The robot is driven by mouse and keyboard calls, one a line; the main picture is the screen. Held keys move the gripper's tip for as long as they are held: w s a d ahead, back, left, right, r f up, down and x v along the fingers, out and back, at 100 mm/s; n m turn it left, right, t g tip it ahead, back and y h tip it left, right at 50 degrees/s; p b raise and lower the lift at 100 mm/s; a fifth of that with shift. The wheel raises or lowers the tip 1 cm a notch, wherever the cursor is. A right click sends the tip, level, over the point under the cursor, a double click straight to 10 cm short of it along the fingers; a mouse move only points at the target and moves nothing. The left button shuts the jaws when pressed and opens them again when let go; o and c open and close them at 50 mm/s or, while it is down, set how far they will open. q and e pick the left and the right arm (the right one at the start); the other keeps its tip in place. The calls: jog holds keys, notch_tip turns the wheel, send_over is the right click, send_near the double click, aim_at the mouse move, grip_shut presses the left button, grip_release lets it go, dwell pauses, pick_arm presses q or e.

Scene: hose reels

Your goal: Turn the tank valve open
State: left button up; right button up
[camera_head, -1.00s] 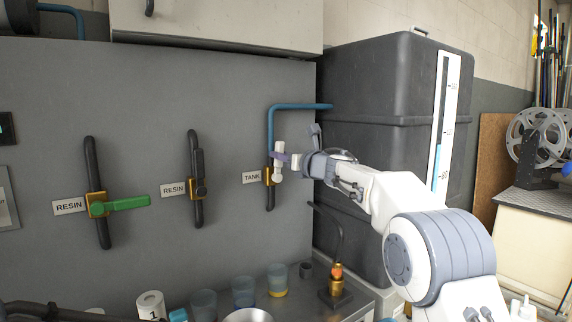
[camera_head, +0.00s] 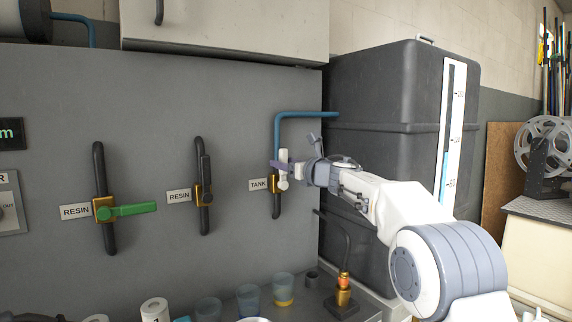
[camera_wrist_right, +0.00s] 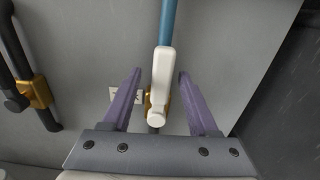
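The tank valve's white handle (camera_head: 283,170) stands upright on a brass body (camera_head: 276,184), in line with the blue pipe (camera_head: 277,138). The TANK label (camera_head: 258,184) is just left of it. My right gripper (camera_head: 283,166) is at the handle. In the right wrist view, the white handle (camera_wrist_right: 160,85) runs between the two purple fingers (camera_wrist_right: 158,85), with a visible gap on each side. The gripper is open and does not appear to grip it. The brass body is partly hidden behind the handle. My left gripper is not in view.
Two RESIN valves are on the panel to the left, one with a green handle (camera_head: 133,209) and one with a dark handle (camera_head: 206,178). The black tank (camera_head: 385,110) with a level gauge (camera_head: 451,130) stands right. Cups (camera_head: 248,299) and a brass burner (camera_head: 343,298) are below.

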jog(key=b+v, duration=0.4)
jog(key=v, duration=0.6)
jog(key=shift+s+d, duration=0.15)
jog(key=shift+s, duration=0.05)
